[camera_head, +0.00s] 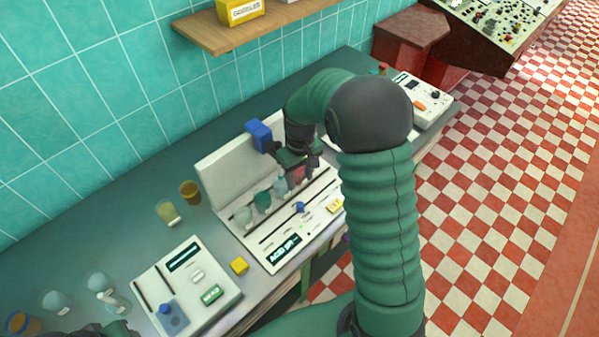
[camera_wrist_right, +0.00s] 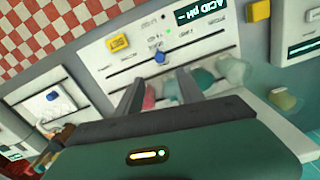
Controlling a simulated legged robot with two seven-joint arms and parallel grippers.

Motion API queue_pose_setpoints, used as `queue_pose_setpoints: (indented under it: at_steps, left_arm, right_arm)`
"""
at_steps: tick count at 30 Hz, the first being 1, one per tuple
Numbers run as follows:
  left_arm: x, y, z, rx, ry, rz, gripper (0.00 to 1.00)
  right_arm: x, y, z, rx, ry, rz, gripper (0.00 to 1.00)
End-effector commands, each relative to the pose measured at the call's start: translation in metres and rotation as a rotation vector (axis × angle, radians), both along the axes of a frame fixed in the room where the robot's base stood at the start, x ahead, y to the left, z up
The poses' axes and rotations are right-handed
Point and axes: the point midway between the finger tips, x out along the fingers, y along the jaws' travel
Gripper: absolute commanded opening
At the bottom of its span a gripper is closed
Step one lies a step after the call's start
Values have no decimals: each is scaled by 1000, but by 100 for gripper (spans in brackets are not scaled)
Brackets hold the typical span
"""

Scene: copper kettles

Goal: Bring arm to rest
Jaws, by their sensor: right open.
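My right arm reaches across the head view to the acid pH machine (camera_head: 283,256), which stands on the dark counter. My right gripper (camera_head: 299,172) is over the machine's row of flasks, fingers down. In the right wrist view the gripper (camera_wrist_right: 161,92) is open, with a pink flask (camera_wrist_right: 149,99) showing between or just beyond its fingers; I cannot tell whether they touch. A teal flask (camera_wrist_right: 203,79) and a pale green flask (camera_wrist_right: 233,70) stand beside it. A dark part at the bottom left of the head view may be my left gripper; its fingers are not clear.
A second white panel machine (camera_head: 190,290) stands left, with a yellow block (camera_head: 239,265) between the machines. Amber cups (camera_head: 190,191) and pale glassware (camera_head: 99,281) stand on the counter. A wooden shelf (camera_head: 245,33) juts from the tiled wall above. A blue box (camera_head: 258,135) is close behind my gripper.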

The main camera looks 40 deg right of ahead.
Motion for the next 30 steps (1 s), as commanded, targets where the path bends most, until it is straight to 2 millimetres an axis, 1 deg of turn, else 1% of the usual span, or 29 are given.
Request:
queue_pose_setpoints:
  at_steps: [1,3,6,20,22,23,25,26,27,30]
  left_arm:
    - [0,0,-2,0,0,0,36]
    - [0,0,-2,0,0,0,36]
    - [0,0,-3,0,0,0,36]
    - [0,0,-2,0,0,0,36]
    - [0,0,-3,0,0,0,36]
    - [0,0,-4,0,0,0,36]
    - [0,0,-7,0,0,0,36]
    - [0,0,-8,0,0,0,36]
    - [0,0,-10,0,0,0,36]
    - [0,0,-12,0,0,0,36]
  right_arm:
    - [1,0,9,-1,-4,0,45]
    - [1,0,19,-1,-2,0,45]
    - [1,0,27,0,0,0,45]
    - [0,1,28,0,0,1,45]
    - [-3,13,27,-3,-12,9,45]
    - [-6,23,26,-7,-23,15,45]
    - [-20,56,22,-16,-62,34,45]
    - [-29,71,20,-19,-82,42,45]
    - [-41,91,17,-22,-112,52,45]
    - [-73,130,8,-20,-180,71,45]
